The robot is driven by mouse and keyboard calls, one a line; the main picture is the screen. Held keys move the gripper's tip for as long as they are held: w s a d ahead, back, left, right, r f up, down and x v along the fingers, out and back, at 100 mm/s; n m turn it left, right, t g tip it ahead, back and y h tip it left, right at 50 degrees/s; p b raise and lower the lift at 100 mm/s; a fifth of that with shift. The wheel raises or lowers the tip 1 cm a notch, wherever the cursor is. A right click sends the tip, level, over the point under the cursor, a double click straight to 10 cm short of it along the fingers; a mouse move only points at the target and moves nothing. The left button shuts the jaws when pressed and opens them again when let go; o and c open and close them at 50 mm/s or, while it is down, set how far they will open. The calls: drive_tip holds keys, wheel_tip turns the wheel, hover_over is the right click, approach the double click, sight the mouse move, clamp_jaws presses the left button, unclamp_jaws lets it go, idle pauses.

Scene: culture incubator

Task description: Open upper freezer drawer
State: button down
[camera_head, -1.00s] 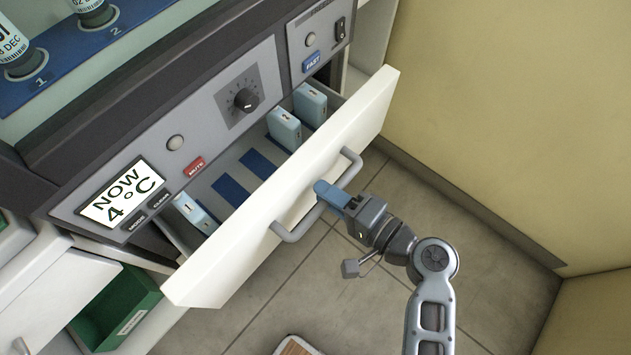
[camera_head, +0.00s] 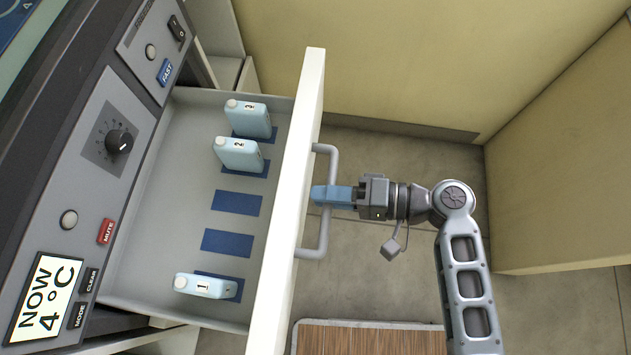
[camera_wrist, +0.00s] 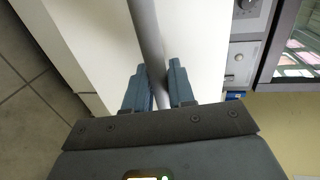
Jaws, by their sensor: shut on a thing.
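The upper freezer drawer (camera_head: 291,215) stands pulled well out below the control panel, its inside open to view. Its grey bar handle (camera_head: 325,232) runs along the white front. My gripper (camera_head: 328,196) is shut on the handle near its middle. In the wrist view the blue fingers of my gripper (camera_wrist: 160,88) lie on either side of the handle bar (camera_wrist: 146,35). Inside the drawer are light-blue bottles marked 3 (camera_head: 249,119), 2 (camera_head: 239,154) and 1 (camera_head: 205,286), standing or leaning on dark blue pads. Two pads (camera_head: 237,203) between them are bare.
The control panel (camera_head: 85,185) with a dial and a 4°C display is at the left. A yellow wall (camera_head: 420,65) is at the back and right. A wooden-topped item (camera_head: 365,338) lies on the floor at the bottom. Tiled floor around my arm is free.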

drive_tip(key=shift+d, duration=0.15)
drive_tip(key=c, duration=1.1)
unclamp_jaws()
drive_tip(key=v, duration=0.7)
drive_tip(key=shift+s+d, duration=0.1)
drive_tip(key=shift+d, duration=0.3)
